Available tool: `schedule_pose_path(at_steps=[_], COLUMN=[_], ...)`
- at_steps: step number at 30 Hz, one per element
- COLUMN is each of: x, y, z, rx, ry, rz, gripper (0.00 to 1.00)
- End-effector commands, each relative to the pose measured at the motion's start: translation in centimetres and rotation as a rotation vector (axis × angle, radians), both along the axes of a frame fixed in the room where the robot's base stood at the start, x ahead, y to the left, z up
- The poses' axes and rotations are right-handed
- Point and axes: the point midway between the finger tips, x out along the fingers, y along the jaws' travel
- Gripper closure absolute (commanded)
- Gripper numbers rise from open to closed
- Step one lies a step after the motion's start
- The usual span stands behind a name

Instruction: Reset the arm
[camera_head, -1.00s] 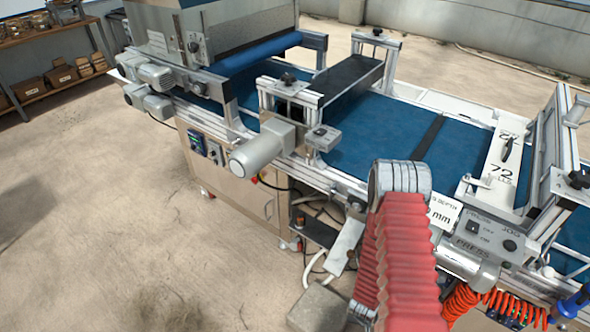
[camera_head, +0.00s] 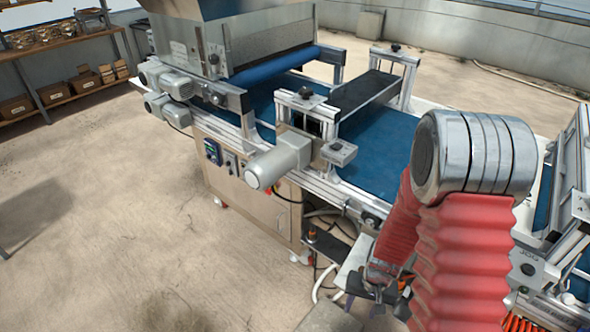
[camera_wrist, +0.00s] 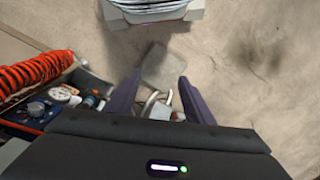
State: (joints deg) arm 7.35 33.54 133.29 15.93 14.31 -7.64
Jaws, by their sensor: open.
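My arm, in a red ribbed sleeve with a silver metal joint, stands large at the right of the head view and hides part of the seeder line behind it. In the wrist view my gripper (camera_wrist: 157,98) has two dark fingers spread apart, with nothing held between them. Below the fingers lie the sandy floor and a grey slab (camera_wrist: 163,68). In the head view the gripper end is low behind the sleeve and only partly visible.
The seeder line with its blue belt (camera_head: 378,150) runs across the head view, a grey motor (camera_head: 278,162) sticking out from its near side. An orange coiled hose (camera_wrist: 35,72) is at left in the wrist view. Shelves (camera_head: 68,75) stand back left.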

Motion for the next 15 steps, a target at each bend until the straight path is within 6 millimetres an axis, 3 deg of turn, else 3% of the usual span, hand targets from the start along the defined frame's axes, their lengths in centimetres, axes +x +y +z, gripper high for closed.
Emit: schedule_pose_path(at_steps=[3,15], x=[-0.2,-2.2], y=[0.6,1.8], z=[3.0,11.6], rx=[0.012,0.025], ry=[0.005,0.022], rz=[0.017,0.077], gripper=[0.52,0.52])
